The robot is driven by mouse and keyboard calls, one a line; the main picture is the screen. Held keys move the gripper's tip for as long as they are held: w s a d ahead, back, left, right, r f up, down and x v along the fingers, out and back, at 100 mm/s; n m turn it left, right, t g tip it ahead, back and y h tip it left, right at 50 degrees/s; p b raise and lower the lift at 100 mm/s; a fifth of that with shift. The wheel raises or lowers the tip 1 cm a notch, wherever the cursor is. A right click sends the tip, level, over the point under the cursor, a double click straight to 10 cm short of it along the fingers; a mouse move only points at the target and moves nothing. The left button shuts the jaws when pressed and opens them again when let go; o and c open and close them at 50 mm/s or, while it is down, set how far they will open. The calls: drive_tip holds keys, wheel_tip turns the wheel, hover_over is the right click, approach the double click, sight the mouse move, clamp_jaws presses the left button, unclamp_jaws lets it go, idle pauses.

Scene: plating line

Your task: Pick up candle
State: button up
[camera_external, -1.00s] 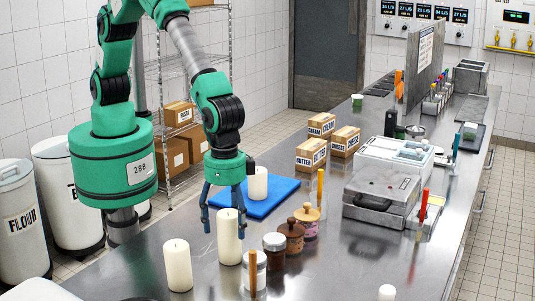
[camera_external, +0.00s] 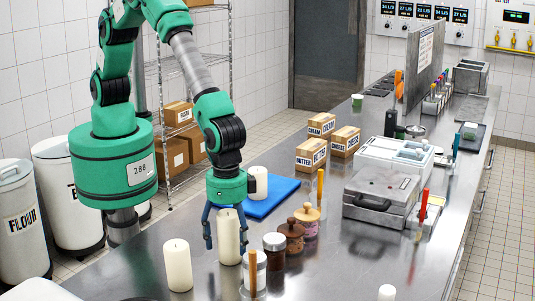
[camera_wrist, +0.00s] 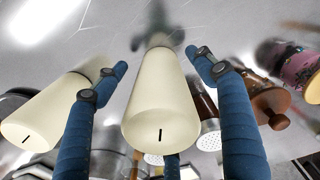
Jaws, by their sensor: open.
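Several cream candles stand on the steel counter. A tall candle (camera_external: 229,238) stands upright between the spread fingers of my gripper (camera_external: 226,228). In the wrist view this candle (camera_wrist: 160,105) sits between the two blue fingers (camera_wrist: 160,68), with a visible gap on each side, so the gripper is open around it. A shorter candle (camera_external: 178,266) stands to the left, outside the fingers; it also shows in the wrist view (camera_wrist: 50,108).
A blue board (camera_external: 272,199) lies behind. Boxes (camera_external: 311,154) and a grey press (camera_external: 381,197) stand farther right. The counter's front right is mostly clear.

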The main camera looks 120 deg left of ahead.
sight(228, 225)
drive_tip(key=c, duration=1.5)
drive_tip(key=shift+c, duration=0.5)
drive_tip(key=shift+r, duration=0.1)
drive_tip(key=shift+w+r, duration=0.1)
drive_tip(key=shift+r, duration=0.7)
wheel_tip(228, 225, up, 2)
drive_tip(key=s+a, duration=0.2)
drive_tip(key=s, duration=0.5)
drive_tip(key=s+a+r, duration=0.1)
drive_tip(key=s+a, duration=0.2)
drive_tip(key=s, duration=0.5)
drive_tip(key=shift+a, duration=0.3)
drive_tip(key=shift+r, duration=0.1)
